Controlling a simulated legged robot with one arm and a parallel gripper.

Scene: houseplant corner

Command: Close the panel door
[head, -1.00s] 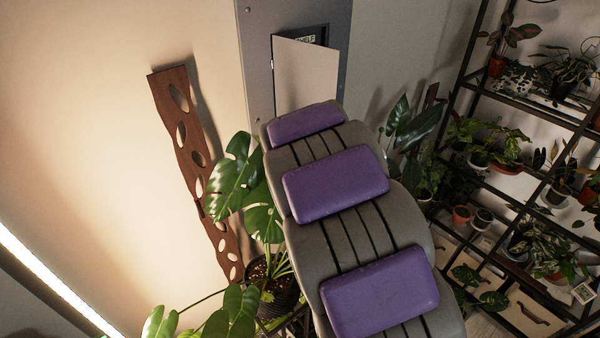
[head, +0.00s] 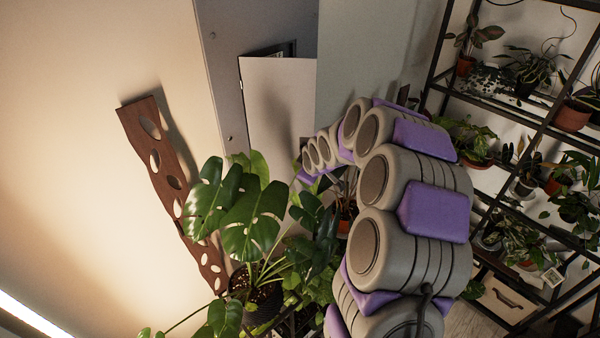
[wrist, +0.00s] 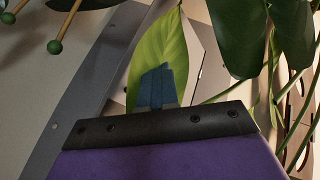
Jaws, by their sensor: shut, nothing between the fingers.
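The panel door (head: 280,98) is a pale grey sheet in the head view. It stands ajar on the tall grey cabinet (head: 219,70), with a dark opening (head: 285,51) showing above its top edge. Leaves and my arm hide its lower part. My arm curves in from the right, its far end just below and right of the door among the leaves; its fingers cannot be made out there. In the wrist view my gripper (wrist: 156,86) is shut and empty, its blue-grey fingers together in front of a bright green leaf. A pale panel edge shows behind the leaf; I cannot tell whether it is the door.
A large-leaved potted plant (head: 250,215) stands below the cabinet, its leaves close to my arm. A brown wooden board with oval holes (head: 172,182) leans on the wall at left. A dark metal shelf (head: 485,88) with several pots stands at right.

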